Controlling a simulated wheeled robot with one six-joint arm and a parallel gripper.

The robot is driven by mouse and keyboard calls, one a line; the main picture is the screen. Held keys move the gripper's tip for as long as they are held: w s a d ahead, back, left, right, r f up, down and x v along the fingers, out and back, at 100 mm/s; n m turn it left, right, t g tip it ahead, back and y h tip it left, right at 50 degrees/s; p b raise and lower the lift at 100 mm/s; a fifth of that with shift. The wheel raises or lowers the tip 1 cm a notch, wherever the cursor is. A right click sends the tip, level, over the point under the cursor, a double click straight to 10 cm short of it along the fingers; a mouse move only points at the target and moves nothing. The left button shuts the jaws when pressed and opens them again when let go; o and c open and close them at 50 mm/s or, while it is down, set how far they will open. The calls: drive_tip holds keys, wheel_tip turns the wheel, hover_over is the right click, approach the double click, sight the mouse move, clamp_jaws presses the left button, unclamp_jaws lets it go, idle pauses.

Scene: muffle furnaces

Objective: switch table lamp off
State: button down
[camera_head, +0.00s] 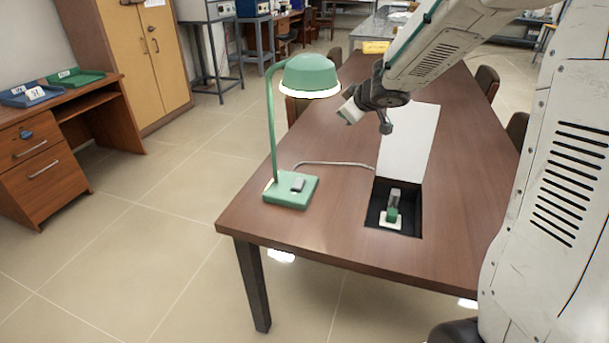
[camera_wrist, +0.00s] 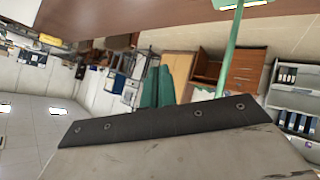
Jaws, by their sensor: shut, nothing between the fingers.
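The green table lamp (camera_head: 310,72) stands at the near left of the brown table, and the rim under its shade glows bright white. Its square green base (camera_head: 291,192) carries a small grey switch (camera_head: 298,184). My gripper (camera_head: 350,112) is in the air over the table, right of the lamp shade and above the base, apart from both. In the wrist view, which is upside down, its teal fingers (camera_wrist: 158,87) are together and empty. The lamp's green pole (camera_wrist: 230,50) also shows there, right of the fingers; the switch is not visible in that view.
A recess (camera_head: 406,222) in the table, with a raised white lid (camera_head: 410,145), holds a green and grey plug-like piece (camera_head: 392,208). A grey cable (camera_head: 335,164) runs from the lamp towards it. A wooden desk (camera_head: 75,140) with trays stands at left. Floor is clear between.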

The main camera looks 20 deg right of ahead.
drive_tip(key=a+f+n+g+y, duration=0.2)
drive_tip(key=f+y, duration=0.1)
drive_tip(key=f, duration=0.3)
drive_tip(key=a+f+n+g+y, duration=0.2)
drive_tip(key=f, duration=0.4)
drive_tip(key=shift+w+a+y, duration=0.2)
drive_tip(key=shift+a+y, duration=0.15)
drive_tip(key=shift+y, duration=0.05)
hover_over(297, 179)
drive_tip(key=s+d, duration=0.2)
drive_tip(key=s, duration=0.1)
wheel_tip(297, 179, down, 7)
drive_tip(key=shift+w+r, duration=0.1)
drive_tip(key=shift+r, duration=0.1)
drive_tip(key=f, duration=0.3)
drive_tip(key=shift+w+f, duration=0.2)
drive_tip(key=shift+w, duration=0.15)
drive_tip(key=shift+w+f, duration=0.1)
drive_tip(key=shift+f, duration=0.4)
